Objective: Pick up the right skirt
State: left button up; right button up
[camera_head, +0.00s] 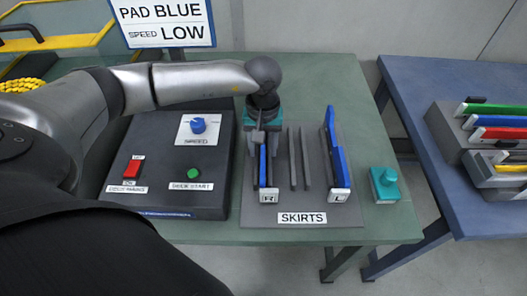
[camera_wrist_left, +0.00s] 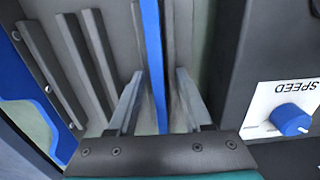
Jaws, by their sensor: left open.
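The right skirt (camera_head: 262,168) is a thin blue upright panel with a white block marked R at its front end, standing in the left slot of the grey SKIRTS rack (camera_head: 309,206). My left gripper (camera_head: 260,138) is over it, pointing down. In the left wrist view, the open fingers of the left gripper (camera_wrist_left: 158,80) lie on either side of the blue skirt (camera_wrist_left: 152,45), with a gap on both sides. The left skirt (camera_head: 336,150), marked L, stands in the rack's right slot. My right gripper is out of view.
A dark control box (camera_head: 140,190) with a blue SPEED knob (camera_head: 198,125), red switch and green button stands close left of the rack. A teal block (camera_head: 384,184) sits right of it. A sign (camera_head: 163,22) reads PAD BLUE, SPEED LOW. A blue table (camera_head: 450,180) holds coloured panels.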

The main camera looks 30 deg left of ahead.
pick_arm(q)
jog(key=shift+r, duration=0.1)
grip_shut()
jog(key=shift+w, duration=0.1)
dwell(1.1)
